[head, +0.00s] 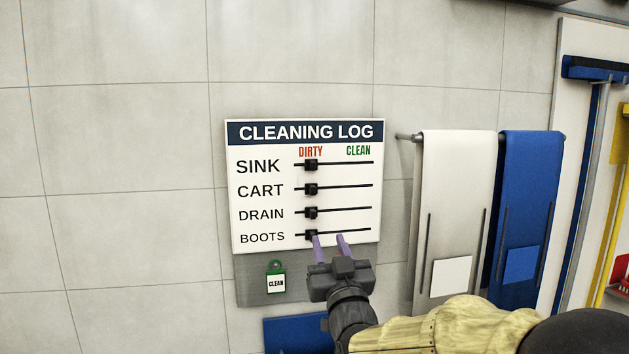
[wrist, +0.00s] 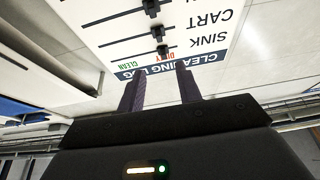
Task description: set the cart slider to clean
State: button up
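The cleaning log board (head: 305,220) hangs on the wall, with rows for sink, cart, drain and boots. The cart slider (head: 311,189) is a black knob at the left, dirty end of its track, second row down. It also shows in the wrist view (wrist: 157,31), where the board appears upside down. My gripper (head: 329,239) is open and empty, with its purple fingers apart. In the head view its fingertips overlap the boots row, below and slightly right of the cart slider. I cannot tell how far they are from the board.
The sink slider (head: 311,165), drain slider (head: 311,213) and boots slider (head: 311,234) also sit at the dirty end. A green tag marked clean (head: 276,283) hangs below the board. White (head: 455,190) and blue (head: 530,180) cloths hang to the right.

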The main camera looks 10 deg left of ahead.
jog(key=shift+f, duration=0.15)
jog(key=p, duration=0.9)
send_near(314, 192)
jog(key=x, duration=0.8)
jog(key=shift+s, duration=0.1)
jog(key=shift+w+a+r, duration=0.25)
jog(key=shift+w+a, duration=0.05)
jog(key=shift+w, duration=0.3)
jog(key=shift+c, duration=0.4)
grip_shut()
